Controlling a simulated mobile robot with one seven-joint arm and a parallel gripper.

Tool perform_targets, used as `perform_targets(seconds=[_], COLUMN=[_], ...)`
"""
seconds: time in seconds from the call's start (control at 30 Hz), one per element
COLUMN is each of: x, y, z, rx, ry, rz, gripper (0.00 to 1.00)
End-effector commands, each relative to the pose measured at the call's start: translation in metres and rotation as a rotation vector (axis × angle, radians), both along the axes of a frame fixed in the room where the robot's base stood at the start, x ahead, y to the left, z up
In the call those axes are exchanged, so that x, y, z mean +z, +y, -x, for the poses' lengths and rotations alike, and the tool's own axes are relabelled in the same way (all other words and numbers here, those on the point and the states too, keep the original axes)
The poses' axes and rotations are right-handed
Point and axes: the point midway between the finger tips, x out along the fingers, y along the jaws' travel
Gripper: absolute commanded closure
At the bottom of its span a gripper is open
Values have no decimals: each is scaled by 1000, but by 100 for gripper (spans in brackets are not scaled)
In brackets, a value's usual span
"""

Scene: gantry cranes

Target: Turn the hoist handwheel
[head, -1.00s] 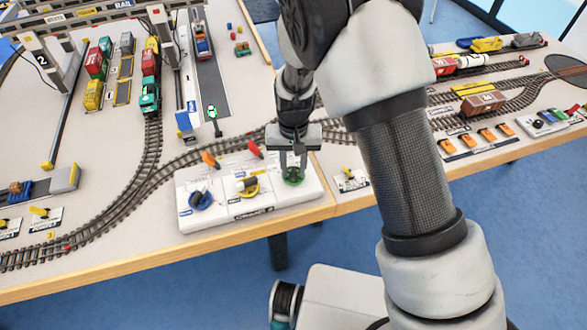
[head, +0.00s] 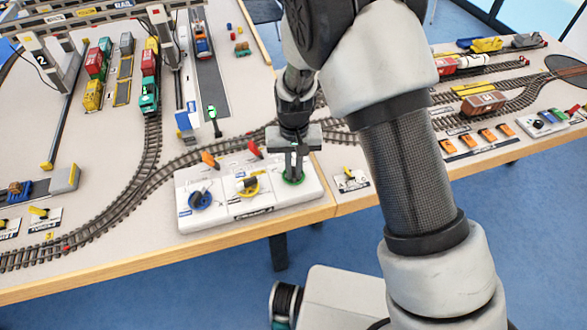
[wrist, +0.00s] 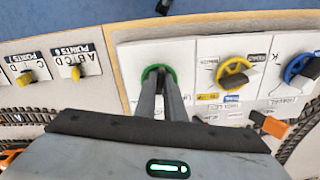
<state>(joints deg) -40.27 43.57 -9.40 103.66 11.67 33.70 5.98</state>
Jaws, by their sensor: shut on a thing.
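A white control box (head: 220,217) near the table's front edge bears three handwheels: blue (head: 201,201), yellow (head: 250,190) and green (head: 294,181). I cannot read which label names the hoist. My gripper (head: 293,175) points down at the green handwheel at the box's right end. In the wrist view my gripper (wrist: 161,75) is shut on the green handwheel (wrist: 157,67), at its middle; the fingers hide most of it, and part of the green rim shows around them. The yellow handwheel (wrist: 232,82) and blue handwheel (wrist: 296,67) show to the right there, clear of the fingers.
Two levers, orange (head: 209,159) and red (head: 254,149), stand at the box's back edge. Curved track (head: 150,190) runs behind it. A small plate with a yellow lever (head: 350,180) lies just right of the box. Crane legs (head: 50,70) and toy trains stand farther back.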

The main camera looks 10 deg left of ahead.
Motion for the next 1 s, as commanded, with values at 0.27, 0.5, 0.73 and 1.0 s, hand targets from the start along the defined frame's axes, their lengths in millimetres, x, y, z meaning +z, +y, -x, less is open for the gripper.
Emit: perform_targets(seconds=[0.27,0.5,0.73,1.0], x=[-1,-1,0,0], y=[-2,-5,-6,-7], z=[-1,-2,-5,-7], rx=[200,429,646,879], ry=[1,2,0,1], rz=[-2,-1,-1,-1], gripper=[100,100,100,100])
